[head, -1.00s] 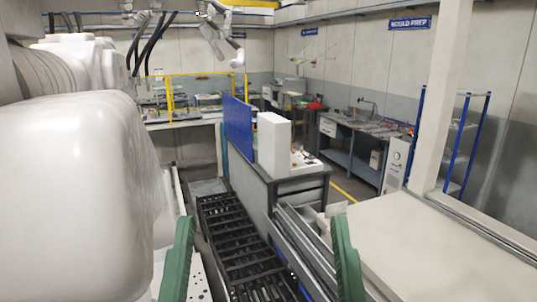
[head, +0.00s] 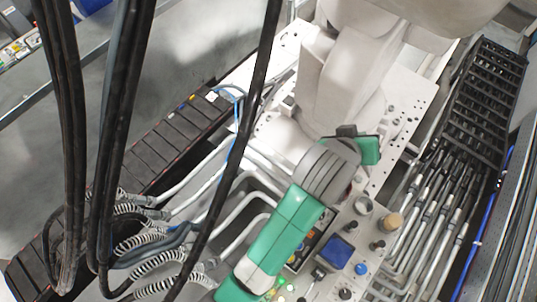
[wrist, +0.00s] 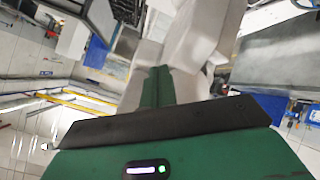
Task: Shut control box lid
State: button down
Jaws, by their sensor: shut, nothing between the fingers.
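My gripper (wrist: 156,88) shows in the wrist view as a green body with a dark bar across its front, a small lit indicator and a narrow green part standing up in the middle. It is shut and empty. A long green and grey part (head: 280,225) lies across the lower middle of the head view; I cannot tell whether it is mine. Beside and below it is a panel with a blue square block (head: 335,252), a blue knob (head: 361,268) and black knobs (head: 377,246). I cannot make out the control box lid in either view.
Black cables (head: 120,130) hang across the left of the head view. Grey hoses (head: 245,195) run beside a dark cable chain (head: 150,155). Several pipes (head: 430,215) and a black slatted track (head: 483,95) lie at the right. The wrist view shows a tilted room.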

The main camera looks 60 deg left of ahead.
jog(key=s+a+f+n+g+h+b, duration=0.25)
jog(key=s+f+n+g, duration=0.3)
jog(key=s+f, duration=0.8)
jog(key=s+a+f+n+g+h+b, duration=0.1)
jog(key=s+a+f+n+g+h, duration=0.3)
jog(key=s+f, duration=0.95)
jog(key=w+d+f+y, duration=0.1)
jog(key=w+d+f, duration=0.1)
jog(key=f, duration=0.4)
jog(key=w+d+f+n+y, duration=0.1)
jog(key=w+d+f, duration=0.2)
jog(key=f, duration=0.3)
jog(key=shift+w+g+p, duration=0.35)
jog(key=shift+w+p, duration=0.05)
jog(key=shift+p, duration=0.05)
jog(key=shift+n, duration=0.25)
jog(key=shift+w+d+r+y+p, duration=0.2)
jog(key=shift+d+r+y+p, duration=0.05)
jog(key=shift+d+y+p, duration=0.15)
